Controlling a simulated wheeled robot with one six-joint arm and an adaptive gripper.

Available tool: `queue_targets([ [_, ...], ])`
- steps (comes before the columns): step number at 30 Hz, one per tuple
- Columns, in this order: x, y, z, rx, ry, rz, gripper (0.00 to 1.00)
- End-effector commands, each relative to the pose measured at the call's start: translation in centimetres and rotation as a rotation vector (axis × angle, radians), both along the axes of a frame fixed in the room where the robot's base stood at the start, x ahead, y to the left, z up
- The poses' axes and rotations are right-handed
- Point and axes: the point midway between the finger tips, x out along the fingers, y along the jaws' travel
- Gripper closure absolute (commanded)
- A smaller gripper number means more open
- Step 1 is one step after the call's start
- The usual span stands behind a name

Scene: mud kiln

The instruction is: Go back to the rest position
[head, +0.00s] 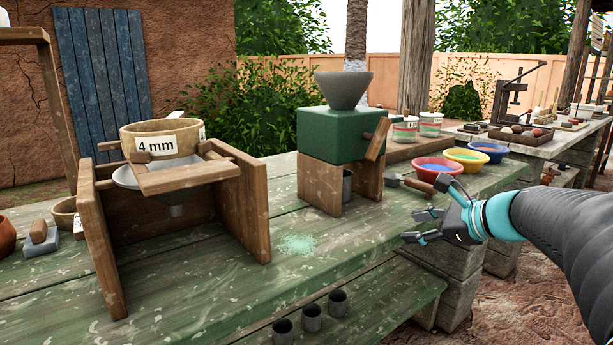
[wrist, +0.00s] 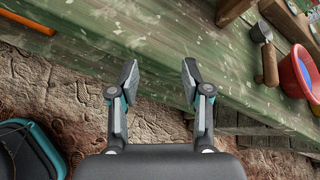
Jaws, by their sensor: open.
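My gripper (head: 426,225) is open and empty in the head view, at the front edge of the green worn bench (head: 370,240), right of the mill. In the wrist view its two fingers (wrist: 160,82) stand apart with nothing between them, over the bench edge and the ground. My arm reaches in from the right side of the head view.
A sieve marked 4 mm (head: 160,142) sits on a wooden stand at left. A green mill (head: 342,134) stands behind pale green powder (head: 298,244). Bowls, including a red one (head: 437,167), are beyond my gripper. Metal cups (head: 312,311) stand on the lower front shelf.

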Motion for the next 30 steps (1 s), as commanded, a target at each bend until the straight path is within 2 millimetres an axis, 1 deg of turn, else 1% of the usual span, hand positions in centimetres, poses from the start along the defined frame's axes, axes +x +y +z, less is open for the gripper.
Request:
queue_targets([
  [1,-1.7,0.8,-1.7,-0.136,-0.008,0.078,0.52],
  [3,-4.2,1.5,-4.2,-0.343,-0.022,0.21,0.52],
  [5,-6.4,2.1,-6.0,-0.514,-0.037,0.338,0.52],
  [6,-8.0,2.5,-7.2,-0.623,-0.048,0.427,0.52],
  [8,-10.4,2.9,-8.7,-0.78,-0.066,0.567,0.52],
  [9,-12.0,3.1,-9.6,-0.882,-0.08,0.664,0.52],
  [11,-14.4,3.4,-10.8,-1.026,-0.101,0.814,0.52],
  [12,-16.0,3.5,-11.5,-1.12,-0.116,0.914,0.52],
  [15,-19.7,3.6,-12.9,-1.331,-0.154,1.147,0.52],
  [18,-22.6,3.8,-13.7,-1.486,-0.185,1.306,0.52],
  [21,-24.6,4.4,-13.9,-1.578,-0.215,1.379,0.52],
  [24,-25.6,5.6,-13.4,-1.621,-0.273,1.397,0.52],
  [27,-25.9,6.6,-12.5,-1.651,-0.328,1.397,0.52],
  [30,-26.0,7.0,-12.3,-1.657,-0.35,1.404,0.52],
])
